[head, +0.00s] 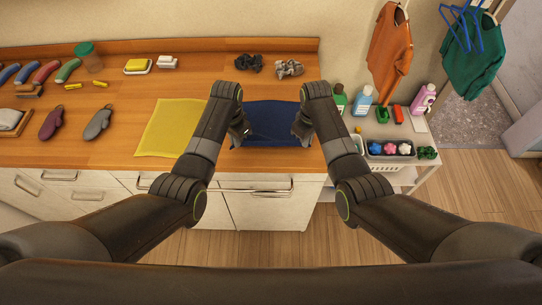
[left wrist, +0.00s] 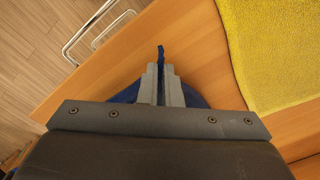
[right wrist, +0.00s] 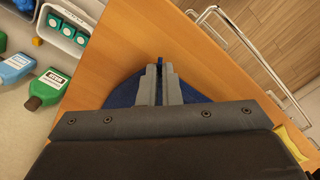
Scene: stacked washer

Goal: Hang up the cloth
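A dark blue cloth (head: 270,121) lies at the front edge of the wooden counter, between my two grippers. My left gripper (head: 241,134) is at its left side; in the left wrist view its fingers (left wrist: 161,85) are pressed together with a bit of blue cloth sticking out between the tips. My right gripper (head: 302,133) is at its right side; in the right wrist view its fingers (right wrist: 160,83) are close together with blue cloth between them. My grippers and arms hide parts of the cloth. A yellow cloth (head: 168,128) lies flat to the left of my left gripper.
The wooden counter (head: 205,72) also holds mitts, soap, scrunchies and a jar (head: 87,53). A white shelf unit (head: 405,176) with bottles and a basket stands right. An orange garment (head: 390,45) and a green one (head: 470,60) with blue hangers hang at the right. Drawer handles (head: 256,191) protrude in front.

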